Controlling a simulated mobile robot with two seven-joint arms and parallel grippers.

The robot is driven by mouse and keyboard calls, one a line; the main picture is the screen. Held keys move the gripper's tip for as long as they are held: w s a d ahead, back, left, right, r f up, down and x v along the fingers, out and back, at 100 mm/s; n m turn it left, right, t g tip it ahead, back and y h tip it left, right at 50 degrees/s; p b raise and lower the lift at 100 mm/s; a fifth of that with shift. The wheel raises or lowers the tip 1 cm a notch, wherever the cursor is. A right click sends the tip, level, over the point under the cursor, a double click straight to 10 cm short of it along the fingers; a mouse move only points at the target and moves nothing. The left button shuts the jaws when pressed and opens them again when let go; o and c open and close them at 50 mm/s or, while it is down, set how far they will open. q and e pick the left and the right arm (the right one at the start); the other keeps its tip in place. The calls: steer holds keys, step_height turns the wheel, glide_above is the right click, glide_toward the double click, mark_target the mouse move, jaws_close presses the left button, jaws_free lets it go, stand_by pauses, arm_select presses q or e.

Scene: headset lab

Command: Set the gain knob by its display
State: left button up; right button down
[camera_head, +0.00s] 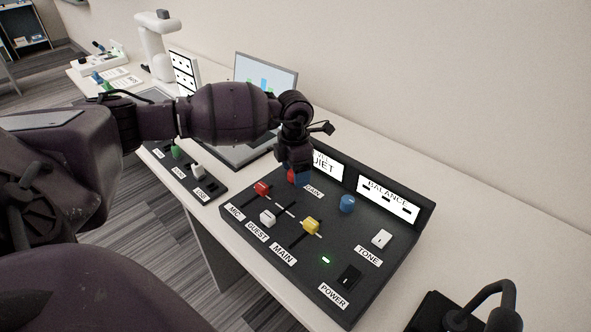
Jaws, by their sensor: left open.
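The gain knob (293,177) is a red piece mostly hidden under my left gripper, just above the GAIN label (313,191) on the black mixer panel (290,238). A bit of blue shows beside the red; I cannot tell what it belongs to. The display (325,164) behind it reads "QUIET", its left part hidden by the gripper. My left gripper (295,165) points down over the knob and is open. I cannot tell whether its fingers touch the knob. My right gripper is not in view.
The panel also holds a blue knob (347,204) before the BALANCE display (388,199), red, white and yellow sliders (311,226), a white TONE switch (382,239) and a black POWER switch (349,277). A laptop (267,73) stands behind my arm. A black stand (450,312) is at lower right.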

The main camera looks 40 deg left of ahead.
arm_select(q)
step_height(320, 180, up, 11)
steer(key=p, duration=0.1)
steer(key=shift+w+a+p, duration=0.15)
steer(key=shift+a+p, duration=0.1)
steer(key=shift+p, duration=0.1)
steer(key=shift+f, duration=0.1)
stand_by(0.6)
